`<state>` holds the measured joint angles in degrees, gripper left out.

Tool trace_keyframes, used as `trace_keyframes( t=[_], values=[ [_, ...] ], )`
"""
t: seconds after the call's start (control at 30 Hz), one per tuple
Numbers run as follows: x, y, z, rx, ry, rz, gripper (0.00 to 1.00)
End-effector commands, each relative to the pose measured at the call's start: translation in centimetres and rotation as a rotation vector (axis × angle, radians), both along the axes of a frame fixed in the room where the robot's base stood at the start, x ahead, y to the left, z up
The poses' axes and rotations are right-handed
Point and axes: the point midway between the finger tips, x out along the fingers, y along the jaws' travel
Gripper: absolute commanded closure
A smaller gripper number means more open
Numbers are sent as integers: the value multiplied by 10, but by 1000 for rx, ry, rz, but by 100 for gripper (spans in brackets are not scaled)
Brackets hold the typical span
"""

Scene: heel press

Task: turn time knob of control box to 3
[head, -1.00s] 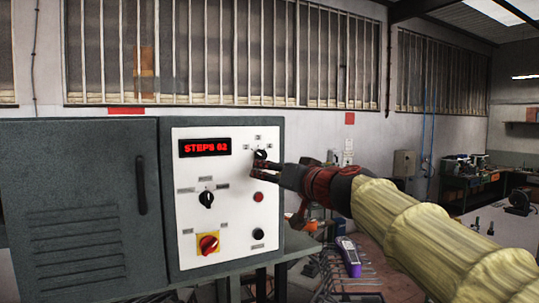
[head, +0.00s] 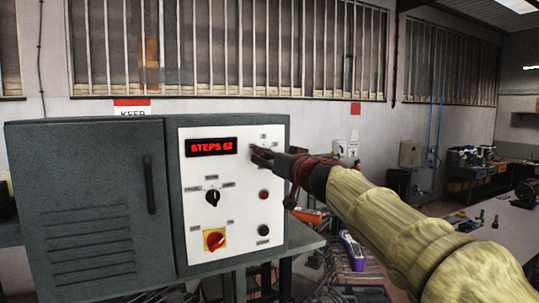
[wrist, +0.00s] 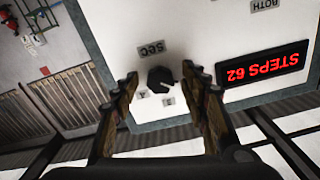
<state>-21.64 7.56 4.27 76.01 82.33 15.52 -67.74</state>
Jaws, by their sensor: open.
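The control box (head: 275,225) has a white front panel with a red "STEPS 62" display (head: 211,147), also upside down in the wrist view (wrist: 265,65). In the wrist view the black time knob (wrist: 161,79) sits near the panel edge, with a "SEC" label (wrist: 151,47) and small labels too blurred to read surely. My gripper (head: 258,155) is open at the panel's upper right and hides most of the knob in the head view. In the wrist view its fingertips (wrist: 160,70) stand on both sides of the knob; contact cannot be told.
Another black selector knob (head: 212,197), a red knob on yellow (head: 215,239), a red button (head: 264,195) and a black button (head: 263,230) are on the panel. A workbench (head: 480,172) stands at right.

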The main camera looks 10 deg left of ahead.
Motion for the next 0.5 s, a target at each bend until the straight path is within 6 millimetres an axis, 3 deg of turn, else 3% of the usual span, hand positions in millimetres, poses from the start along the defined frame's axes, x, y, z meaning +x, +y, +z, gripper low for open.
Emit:
trace_keyframes(
  t=[0.23, 0.5],
  values=[
    [0, 0, -1, 0, 0, 0, 56],
    [0, 0, -1, -1, 1, 0, 71]
  ],
)
